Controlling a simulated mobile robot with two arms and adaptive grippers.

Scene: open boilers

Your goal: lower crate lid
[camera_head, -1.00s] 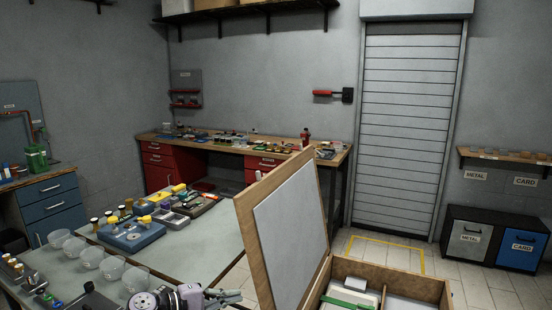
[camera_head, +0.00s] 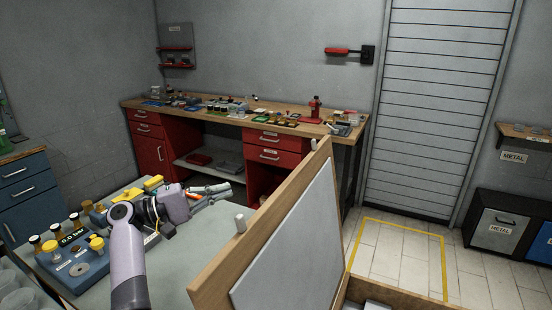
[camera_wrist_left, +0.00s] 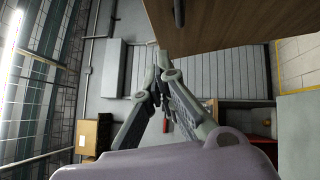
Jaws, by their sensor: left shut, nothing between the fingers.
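The crate lid (camera_head: 290,245) is a wooden-framed panel with a pale inner face. It stands raised and steeply tilted at the lower middle of the head view. The crate (camera_head: 400,293) shows only as a wooden rim at the bottom edge; most of it is out of frame. My left gripper (camera_head: 222,189) is shut and empty, to the left of the lid's upper edge and apart from it, above the grey table. In the left wrist view the closed fingers (camera_wrist_left: 158,75) are just below a brown wooden panel, which looks like the lid (camera_wrist_left: 215,22). My right gripper does not show.
A red workbench (camera_head: 275,150) with small parts stands behind. The floor inside the yellow outline (camera_head: 395,255) is clear.

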